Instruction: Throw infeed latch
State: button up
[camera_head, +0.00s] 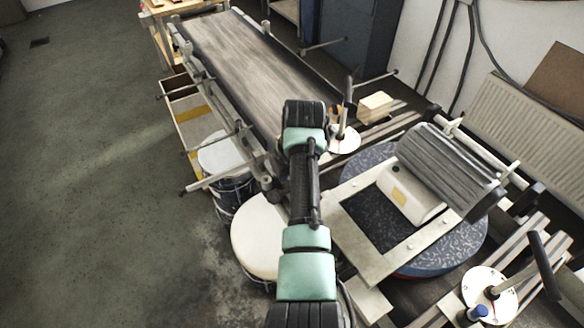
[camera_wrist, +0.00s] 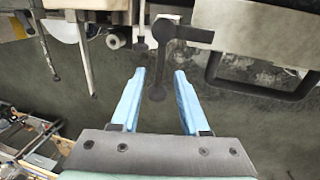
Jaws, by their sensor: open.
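In the wrist view, a dark grey lever (camera_wrist: 159,62) with rounded ends hangs from a round pivot, and a short dark arm runs right from that pivot. It looks like the latch, though no label shows. My gripper (camera_wrist: 160,72) is open, its two blue fingers apart and empty. The lever's lower end appears between the fingers in the picture; I see no contact, and the depth between them is hard to judge. In the head view my wrist hides the gripper and this lever.
In the head view, a long conveyor belt (camera_head: 247,58) runs behind my arm. A black-handled lever (camera_head: 348,92) stands right of my wrist; another (camera_head: 545,265) is at lower right. A ribbed roller (camera_head: 447,157) lies at right. Open floor (camera_head: 95,170) is at left.

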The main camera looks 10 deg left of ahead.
notch_tip(320, 180, up, 12)
jog(key=s+d+b, duration=0.1)
jog(key=s, duration=0.1)
jog(key=shift+d+f+b, duration=0.2)
jog(key=shift+d+b, duration=0.05)
jog(key=shift+b, duration=0.05)
jog(key=shift+w, duration=0.1)
jog(key=w+a+r+m+t+y+b, duration=0.1)
jog(key=w+r+m+t+b, duration=0.35)
jog(key=r+m+t, duration=1)
jog(key=s+d+r+m+t+h, duration=0.1)
jog(key=s+r+m+t, duration=0.4)
jog(key=s+r, duration=0.5)
jog(key=s+d+r+m+t+h, duration=0.1)
jog(key=s+d+r+m+t, duration=0.3)
jog(key=s+r, duration=0.6)
notch_tip(320, 180, up, 6)
jog(key=shift+s+r+m+t, duration=0.1)
jog(key=shift+s+m+t, duration=0.15)
jog(key=shift+m+t, duration=0.75)
jog(key=shift+d, duration=0.1)
